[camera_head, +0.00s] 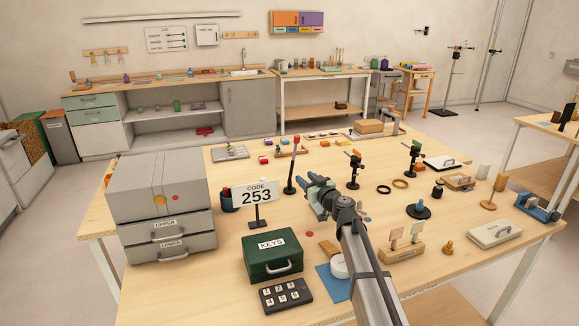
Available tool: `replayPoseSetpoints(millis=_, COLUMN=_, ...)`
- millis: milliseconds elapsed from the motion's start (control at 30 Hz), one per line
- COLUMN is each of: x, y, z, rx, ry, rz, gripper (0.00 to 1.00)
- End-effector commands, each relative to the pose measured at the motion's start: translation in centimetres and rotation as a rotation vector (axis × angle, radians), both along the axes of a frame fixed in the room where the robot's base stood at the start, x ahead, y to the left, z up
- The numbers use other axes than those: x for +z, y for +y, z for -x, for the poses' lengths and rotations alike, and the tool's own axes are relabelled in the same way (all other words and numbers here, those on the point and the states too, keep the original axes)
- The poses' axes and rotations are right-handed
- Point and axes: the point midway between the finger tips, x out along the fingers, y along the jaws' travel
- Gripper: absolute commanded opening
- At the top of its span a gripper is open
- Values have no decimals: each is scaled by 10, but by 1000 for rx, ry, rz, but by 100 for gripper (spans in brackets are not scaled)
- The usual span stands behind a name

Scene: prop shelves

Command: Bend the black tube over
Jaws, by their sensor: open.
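My gripper (314,194) is open and empty, with grey-green fingers. It reaches in from the lower right, just right of the tube. A small gap shows between them in this view; their distance in depth is hard to tell.
A "CODE 253" sign (256,196) and a dark cup (227,200) stand left of the tube. Grey drawers (162,205), a green KEYS box (272,254) and a black keypad (285,295) lie nearer. Two black stands (354,172) (412,160) are to the right.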

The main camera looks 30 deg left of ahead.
Motion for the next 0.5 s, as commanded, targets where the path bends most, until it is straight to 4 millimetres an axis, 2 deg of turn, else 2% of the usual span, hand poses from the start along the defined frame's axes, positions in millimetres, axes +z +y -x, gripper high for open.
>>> replayPoseSetpoints(millis=500, x=0, y=72, z=-51, rx=2, ry=-1, rz=1, gripper=40)
